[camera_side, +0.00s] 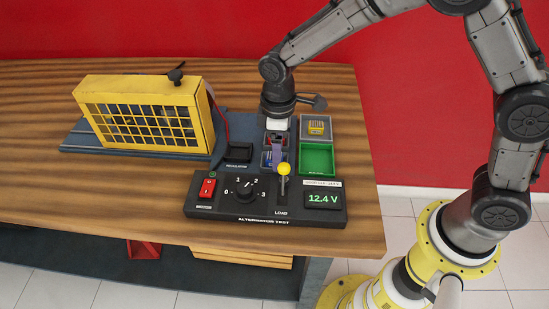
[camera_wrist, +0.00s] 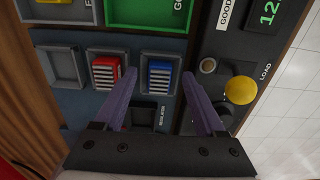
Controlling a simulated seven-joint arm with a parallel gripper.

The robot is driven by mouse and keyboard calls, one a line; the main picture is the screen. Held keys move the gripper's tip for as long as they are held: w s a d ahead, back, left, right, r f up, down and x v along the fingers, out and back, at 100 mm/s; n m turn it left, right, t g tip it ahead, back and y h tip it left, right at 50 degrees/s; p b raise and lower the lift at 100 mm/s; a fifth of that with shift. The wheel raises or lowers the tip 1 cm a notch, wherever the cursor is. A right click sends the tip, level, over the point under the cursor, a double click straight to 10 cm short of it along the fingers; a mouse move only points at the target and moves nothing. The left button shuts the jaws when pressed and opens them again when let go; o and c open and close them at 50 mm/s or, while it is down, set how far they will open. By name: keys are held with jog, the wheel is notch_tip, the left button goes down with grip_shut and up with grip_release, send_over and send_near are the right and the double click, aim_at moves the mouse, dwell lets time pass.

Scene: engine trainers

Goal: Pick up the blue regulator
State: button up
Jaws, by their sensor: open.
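The blue regulator (camera_wrist: 159,80) is a small blue block with pale stripes, sitting in a grey slot in the wrist view. In the side view the blue regulator (camera_side: 267,159) is partly hidden by my gripper. My gripper (camera_wrist: 159,77) is open, its two purple fingers on either side of the blue regulator. The left finger lies between it and the red regulator (camera_wrist: 105,72). Whether the fingers are down at its height or touching it I cannot tell. In the side view my gripper (camera_side: 277,155) points down over the slots.
A black regulator socket (camera_wrist: 145,113) is beside the slots. A green tray (camera_side: 316,172) and a grey tray with a yellow part (camera_side: 316,126) stand to the right. The test panel's yellow-knobbed lever (camera_side: 284,169) is close to my gripper. A yellow caged unit (camera_side: 145,115) stands left.

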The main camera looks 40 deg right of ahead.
jog(key=shift+f, duration=0.1)
grip_shut()
dwell(0.3)
jog(key=shift+r, duration=0.2)
